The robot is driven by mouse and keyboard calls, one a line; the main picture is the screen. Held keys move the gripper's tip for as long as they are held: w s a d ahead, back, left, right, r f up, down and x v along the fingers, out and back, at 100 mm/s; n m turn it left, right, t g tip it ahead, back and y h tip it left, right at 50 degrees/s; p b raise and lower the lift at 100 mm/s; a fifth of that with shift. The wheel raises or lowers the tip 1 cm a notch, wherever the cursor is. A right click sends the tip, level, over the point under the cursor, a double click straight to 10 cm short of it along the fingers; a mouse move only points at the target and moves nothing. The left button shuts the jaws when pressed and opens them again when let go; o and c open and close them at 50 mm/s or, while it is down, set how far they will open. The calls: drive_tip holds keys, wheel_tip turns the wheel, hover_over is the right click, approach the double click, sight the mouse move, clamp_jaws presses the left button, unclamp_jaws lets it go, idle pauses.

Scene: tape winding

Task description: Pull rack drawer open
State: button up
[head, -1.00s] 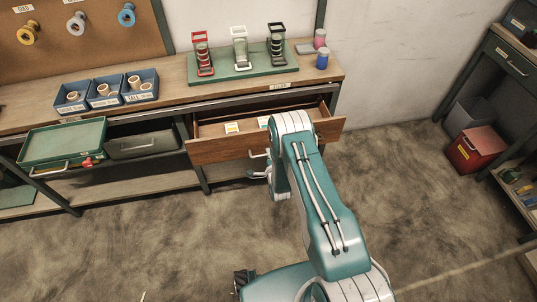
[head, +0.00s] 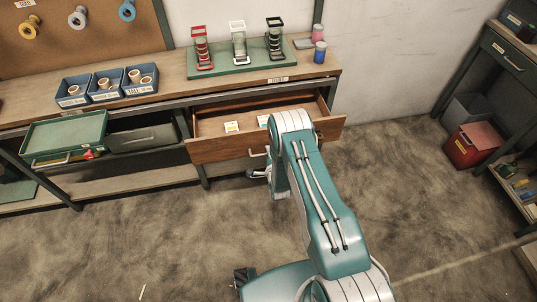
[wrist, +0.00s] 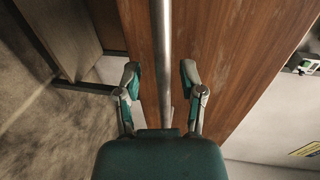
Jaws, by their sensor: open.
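The wooden rack drawer (head: 224,150) is pulled out from under the workbench, with its inside and a few small labelled items visible. Its metal handle (head: 258,154) shows on the front, partly hidden by my arm. In the wrist view the handle is a long bar (wrist: 160,50) in front of the brown wooden drawer front (wrist: 225,60). My gripper (wrist: 161,78) is open, with one finger on each side of the bar. I cannot tell whether it touches the bar. In the head view my arm mostly hides the gripper.
The workbench (head: 230,84) carries blue bins (head: 140,84), a green board (head: 240,62) with red, white and black stands, and small cans. A green tray (head: 65,135) juts out at the left. A red bin (head: 470,148) stands at the right. The floor around me is clear.

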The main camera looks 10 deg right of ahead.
drive_tip(key=v, duration=1.2)
drive_tip(key=w+r+n+g, duration=0.2)
drive_tip(key=w+r+n, duration=0.15)
drive_tip(key=r, duration=0.75)
drive_tip(key=w+r+n+g, duration=0.1)
drive_tip(key=w+r+n, duration=0.25)
drive_tip(key=r, duration=0.75)
drive_tip(key=s+r+n+g, duration=0.1)
drive_tip(key=s+r+n, duration=0.15)
drive_tip(key=r, duration=0.45)
drive_tip(key=s+r+n+g, duration=0.1)
drive_tip(key=s+r+g, duration=0.1)
drive_tip(key=s+r, duration=0.35)
drive_tip(key=s+r+n+g, duration=0.2)
drive_tip(key=s+r, duration=0.4)
drive_tip(key=s, duration=0.6)
drive_tip(key=s+r+n+g, duration=0.2)
drive_tip(key=s+r+n, duration=0.3)
drive_tip(key=s, duration=0.6)
drive_tip(key=shift+s+d+r, duration=0.3)
drive_tip(key=shift+s+r, duration=0.1)
drive_tip(key=shift+r, duration=0.25)
